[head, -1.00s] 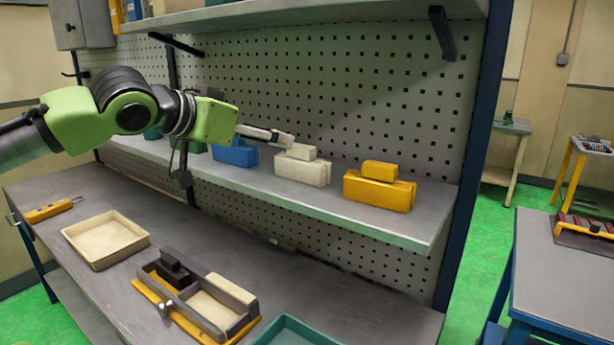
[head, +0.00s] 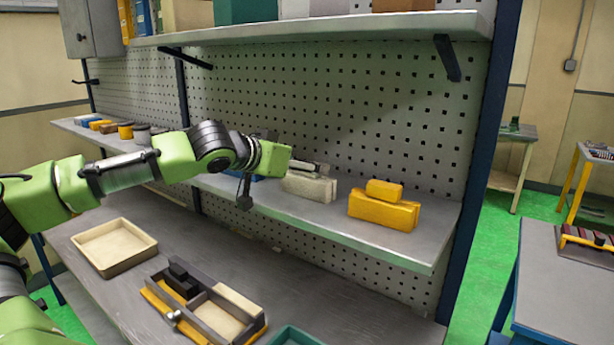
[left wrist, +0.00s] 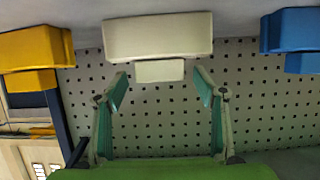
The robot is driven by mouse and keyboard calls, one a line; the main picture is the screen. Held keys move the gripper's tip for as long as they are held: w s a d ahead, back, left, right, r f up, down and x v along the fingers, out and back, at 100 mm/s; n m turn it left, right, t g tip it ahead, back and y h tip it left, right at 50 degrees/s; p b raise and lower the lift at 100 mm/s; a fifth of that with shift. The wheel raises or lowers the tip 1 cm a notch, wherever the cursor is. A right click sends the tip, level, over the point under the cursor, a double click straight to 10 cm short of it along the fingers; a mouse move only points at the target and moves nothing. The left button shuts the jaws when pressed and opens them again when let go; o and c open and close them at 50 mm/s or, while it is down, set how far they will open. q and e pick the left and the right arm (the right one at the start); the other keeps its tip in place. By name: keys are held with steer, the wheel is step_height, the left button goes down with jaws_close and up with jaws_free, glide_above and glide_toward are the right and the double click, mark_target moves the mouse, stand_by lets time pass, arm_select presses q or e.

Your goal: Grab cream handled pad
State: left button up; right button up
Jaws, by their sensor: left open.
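The cream handled pad (head: 310,188) sits on the long grey shelf, left of a yellow handled pad (head: 383,210). In the left wrist view, which is upside down, the cream pad (left wrist: 158,38) is centred, its small handle block (left wrist: 160,71) facing my gripper. My left gripper (left wrist: 160,85) is open and empty, its fingertips on either side of the handle's line and apart from it. In the head view my left gripper (head: 312,168) is at the pad's handle and hides it. My right gripper is not in view.
A blue handled pad (left wrist: 290,32) flanks the cream one, mostly hidden by my arm in the head view. Below, the bench holds a cream tray (head: 147,239), a fixture with compartments (head: 203,338) and a teal tray (head: 296,335). A pegboard (head: 330,110) backs the shelf.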

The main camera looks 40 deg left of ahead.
arm_select(q)
steer(key=shift+p+x, duration=0.6)
steer(key=shift+x, duration=0.55)
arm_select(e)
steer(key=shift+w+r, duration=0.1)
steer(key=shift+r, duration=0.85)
arm_select(q)
steer(key=shift+s, duration=0.1)
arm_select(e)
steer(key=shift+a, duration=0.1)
arm_select(q)
steer(key=c, duration=1.6)
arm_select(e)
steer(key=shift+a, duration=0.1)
arm_select(q)
steer(key=shift+r, duration=0.1)
